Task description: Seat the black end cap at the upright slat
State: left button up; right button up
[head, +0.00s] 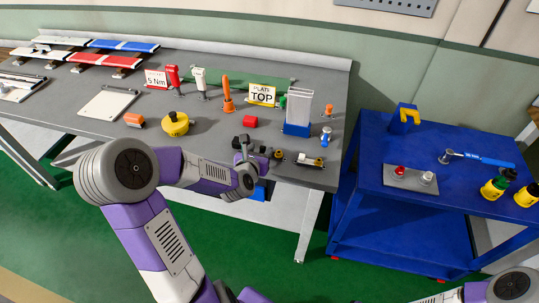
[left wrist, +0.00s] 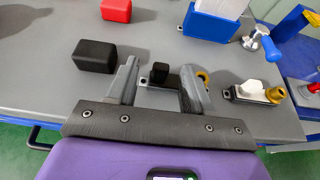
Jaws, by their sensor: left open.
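The black end cap appears to be the plain black block (left wrist: 93,56) on the grey table in the left wrist view. My left gripper (left wrist: 158,66) is open, and its left finger is just right of that block. A smaller black cube on a small grey plate (left wrist: 160,75) shows between the fingers, which hold nothing that I can see. In the head view my left gripper (head: 250,147) is low over the table's front right part and hides what lies under it. The pale upright slat (head: 298,105) stands in a blue holder (head: 297,129), behind and right of the gripper. My right gripper is out of view.
A red block (head: 250,121) lies behind the gripper. A small fixture with white and brass parts (head: 311,160) is to its right, near the table edge. A blue cart (head: 365,150) stands to the right.

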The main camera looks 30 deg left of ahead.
aim_at(262, 148)
pick_arm(q)
jog(key=shift+x, duration=1.6)
jog(key=shift+d, duration=0.1)
jog(key=shift+c, duration=0.5)
grip_shut()
